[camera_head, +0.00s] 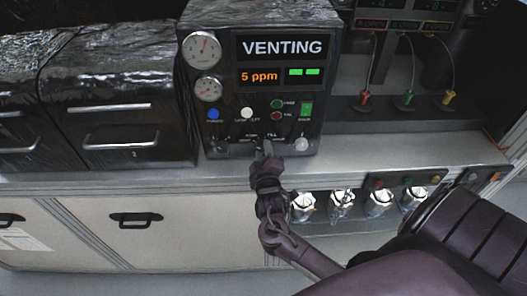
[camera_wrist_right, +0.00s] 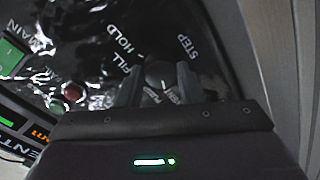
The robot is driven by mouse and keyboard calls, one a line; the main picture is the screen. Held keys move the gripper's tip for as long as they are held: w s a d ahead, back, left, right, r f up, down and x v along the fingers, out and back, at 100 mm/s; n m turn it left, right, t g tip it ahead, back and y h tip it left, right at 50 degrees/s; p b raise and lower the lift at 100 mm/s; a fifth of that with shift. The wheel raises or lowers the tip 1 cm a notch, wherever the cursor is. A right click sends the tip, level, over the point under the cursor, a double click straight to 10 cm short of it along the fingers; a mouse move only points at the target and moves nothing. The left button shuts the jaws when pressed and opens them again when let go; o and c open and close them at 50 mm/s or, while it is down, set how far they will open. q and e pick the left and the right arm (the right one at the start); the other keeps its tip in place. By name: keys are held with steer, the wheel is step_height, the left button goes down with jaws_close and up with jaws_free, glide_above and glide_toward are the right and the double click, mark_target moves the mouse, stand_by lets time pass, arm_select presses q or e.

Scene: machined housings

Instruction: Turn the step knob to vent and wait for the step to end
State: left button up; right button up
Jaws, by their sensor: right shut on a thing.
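The control box (camera_head: 228,125) stands on the bench. Its screen (camera_head: 283,47) reads VENTING, with an orange 5 ppm readout (camera_head: 259,76) and two green bars below it. My right gripper (camera_head: 266,150) is at the lower front of the box. In the right wrist view, its two fingers (camera_wrist_right: 159,84) are shut on the dark round step knob (camera_wrist_right: 158,72). Labels STEP, FILL and HOLD show around the knob, and others are partly covered by the fingers. The knob's exact pointer direction cannot be made out. My left gripper is not in view.
Two gauges (camera_head: 203,50), a blue button (camera_head: 213,113), a white button (camera_head: 246,113), a green main switch (camera_head: 306,109) and a pale knob (camera_head: 301,144) are on the box. Metal canisters (camera_head: 341,204) sit below the bench edge. Coloured fittings (camera_head: 407,97) stand right.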

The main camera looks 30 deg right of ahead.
steer(key=o, duration=1)
steer(key=b+v, duration=0.2)
steer(key=v, duration=0.6)
steer(key=shift+b, duration=0.4)
